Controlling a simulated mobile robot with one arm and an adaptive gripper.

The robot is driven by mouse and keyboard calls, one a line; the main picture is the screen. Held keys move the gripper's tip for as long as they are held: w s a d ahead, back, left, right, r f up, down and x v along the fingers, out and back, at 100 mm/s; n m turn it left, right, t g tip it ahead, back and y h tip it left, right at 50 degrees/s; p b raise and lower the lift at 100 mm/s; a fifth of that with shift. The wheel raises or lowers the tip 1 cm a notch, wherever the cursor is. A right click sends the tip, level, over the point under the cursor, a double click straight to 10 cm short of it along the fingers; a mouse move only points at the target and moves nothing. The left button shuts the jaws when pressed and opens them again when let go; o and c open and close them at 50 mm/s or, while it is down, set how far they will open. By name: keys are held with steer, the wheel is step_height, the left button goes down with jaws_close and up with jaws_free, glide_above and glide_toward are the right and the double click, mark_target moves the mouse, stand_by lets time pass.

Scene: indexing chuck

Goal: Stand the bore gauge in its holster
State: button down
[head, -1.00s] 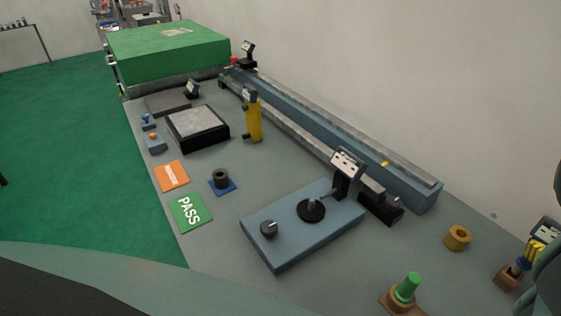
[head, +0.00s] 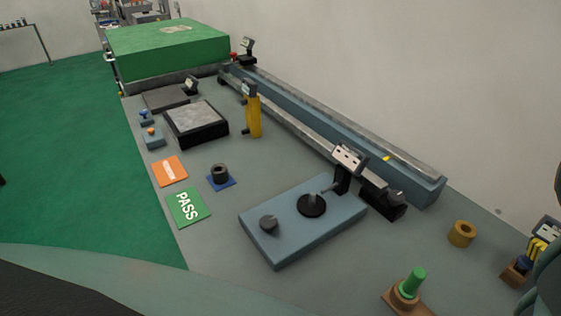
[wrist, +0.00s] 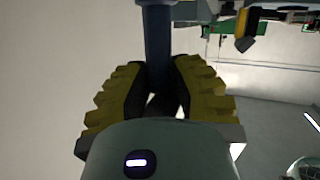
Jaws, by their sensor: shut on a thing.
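The bore gauge (head: 547,231) is at the right edge of the head view, with a dark-framed display on top and a blue lower part. In the wrist view its dark blue-grey shaft (wrist: 158,45) runs upward between my yellow finger pads. My gripper (head: 538,247) is shut on it; it also fills the lower wrist view (wrist: 162,92). The brown holster block (head: 512,275) is just below and left of the gauge's blue part. The gauge's lower end is hidden, and I cannot tell whether it is inside the holster or only in front of it.
A brass ring (head: 462,234) and a green-handled plug on a brown block (head: 403,302) stand left of the holster. A blue-grey plate with a dial stand (head: 300,228) lies further left. A long rail bench (head: 330,135) runs along the wall.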

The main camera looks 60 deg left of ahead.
steer(key=shift+d+f+b, duration=0.15)
steer(key=shift+f+b, duration=0.7)
steer(key=shift+b, duration=0.1)
steer(key=c, duration=0.8)
jaws_free()
